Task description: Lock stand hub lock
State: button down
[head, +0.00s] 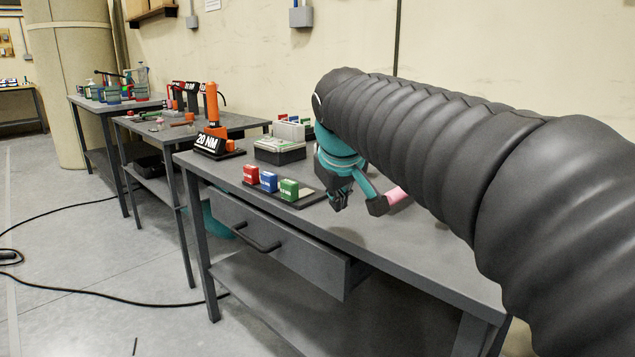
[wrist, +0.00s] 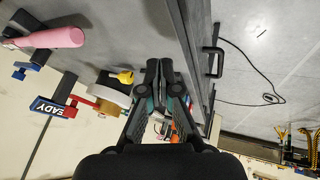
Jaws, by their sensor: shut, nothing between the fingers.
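My gripper (wrist: 160,66) is shut and empty in the middle of the wrist view. In the head view, my gripper (head: 340,202) hangs over the grey bench, partly hidden by my arm. No part is clearly recognisable as the stand hub lock. In the wrist view, a yellow knob-like piece (wrist: 125,77) stands beside a white round part (wrist: 108,91), just left of the fingertips and apart from them. How these parts connect is unclear.
A pink handle (wrist: 55,38) lies at upper left in the wrist view. The bench (head: 345,232) has a drawer (head: 275,245) with a dark handle. Red (head: 250,174), blue (head: 269,181) and green (head: 289,189) blocks and a "20 NM" tool stand (head: 212,143) are on it.

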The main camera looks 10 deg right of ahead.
jog(key=w+a+r+n, duration=0.1)
jog(key=w+r, duration=0.3)
jog(key=w, duration=0.5)
jog(key=shift+a+r+n+t+h, duration=0.15)
jog(key=shift+a+n+t+h, duration=0.15)
jog(key=shift+a, duration=0.35)
jog(key=x, duration=0.9)
jog(key=shift+w+f, duration=0.15)
jog(key=shift+f, duration=0.15)
jog(key=shift+w+d+f, duration=0.1)
jog(key=shift+w+d, duration=0.65)
jog(key=shift+d, duration=0.2)
jog(key=shift+w+d, duration=0.55)
jog(key=shift+d, duration=0.2)
